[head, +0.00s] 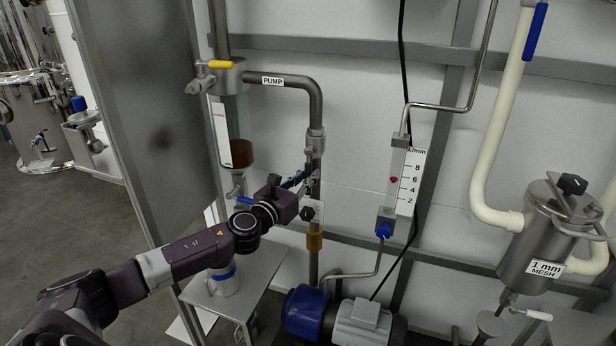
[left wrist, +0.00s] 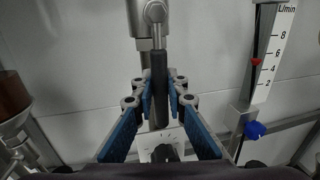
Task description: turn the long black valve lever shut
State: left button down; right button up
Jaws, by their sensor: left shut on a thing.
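The long black valve lever (left wrist: 159,70) shows in the left wrist view. It comes down from a metal pivot (left wrist: 155,14) on the valve and passes between my left fingers. My left gripper (left wrist: 159,90) is shut on the lever, with its blue-padded fingers on either side of it. In the head view my left gripper (head: 305,181) is at the vertical pipe below the valve (head: 316,142). There the gripper and pipe are too small and crowded to make out the lever clearly. My right gripper is not in view.
A flow meter (head: 397,175) with a blue knob stands right of the pipe. A blue and grey pump (head: 310,312) sits below. A sight glass vessel (head: 236,135) and a tall grey panel (head: 135,110) are to the left. A mesh filter (head: 548,235) is at right.

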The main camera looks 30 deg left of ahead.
pick_arm(q)
jog(key=shift+d, duration=0.1)
dwell(0.3)
jog(key=shift+d+n, duration=0.1)
jog(key=shift+n, duration=0.2)
jog(key=shift+d, duration=0.15)
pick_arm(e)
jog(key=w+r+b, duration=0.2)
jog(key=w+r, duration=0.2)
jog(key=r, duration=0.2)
pick_arm(q)
jog(key=w+d+r+n+t+y+p, duration=0.1)
jog(key=d+r+n+y, duration=0.3)
jog(key=n, duration=1.6)
jog(key=shift+w+d+r+t+p, duration=0.35)
jog(key=shift+d+r, duration=0.95)
jog(key=shift+r, duration=0.55)
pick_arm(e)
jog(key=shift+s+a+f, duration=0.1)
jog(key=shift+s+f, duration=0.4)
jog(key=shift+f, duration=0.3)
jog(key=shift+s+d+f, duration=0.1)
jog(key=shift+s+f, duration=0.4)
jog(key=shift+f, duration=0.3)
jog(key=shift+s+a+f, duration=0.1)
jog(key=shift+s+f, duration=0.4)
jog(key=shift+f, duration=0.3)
